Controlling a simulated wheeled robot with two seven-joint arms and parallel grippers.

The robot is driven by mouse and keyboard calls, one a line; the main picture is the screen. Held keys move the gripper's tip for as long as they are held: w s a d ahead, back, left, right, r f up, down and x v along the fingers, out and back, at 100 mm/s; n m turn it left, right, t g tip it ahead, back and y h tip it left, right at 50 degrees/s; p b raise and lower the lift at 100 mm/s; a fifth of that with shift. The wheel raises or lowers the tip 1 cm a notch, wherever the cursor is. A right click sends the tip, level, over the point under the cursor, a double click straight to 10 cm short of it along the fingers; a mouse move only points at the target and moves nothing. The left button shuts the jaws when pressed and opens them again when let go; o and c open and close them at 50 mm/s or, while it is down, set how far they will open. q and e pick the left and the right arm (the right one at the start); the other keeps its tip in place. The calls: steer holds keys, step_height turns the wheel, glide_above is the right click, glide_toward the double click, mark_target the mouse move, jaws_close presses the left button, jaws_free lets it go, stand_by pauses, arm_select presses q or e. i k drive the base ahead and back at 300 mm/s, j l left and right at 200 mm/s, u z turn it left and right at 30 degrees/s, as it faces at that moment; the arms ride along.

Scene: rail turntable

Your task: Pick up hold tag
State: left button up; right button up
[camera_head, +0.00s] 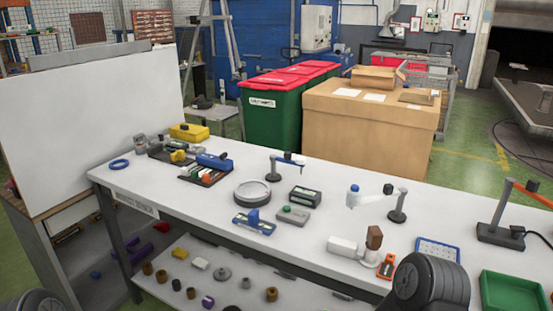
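A small orange piece with a pale and dark centre (386,267), which looks like a tag, lies on the white table (330,215) near its front edge at the right. I cannot read any wording on it, so I cannot be sure it is the hold tag. A dark rounded part of my arm shows at the lower right, close to the orange piece, and another at the lower left corner. Neither gripper's fingers are in view.
A round grey turntable (252,193) sits mid-table. A blue-and-white card (437,252) and green tray (513,292) lie to the right. Stands with arms (397,206) rise from the table. Several small parts lie on the lower shelf (222,258). Bare tabletop lies between the items.

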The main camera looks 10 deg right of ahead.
mark_target(386, 271)
steer(key=z, duration=1.15)
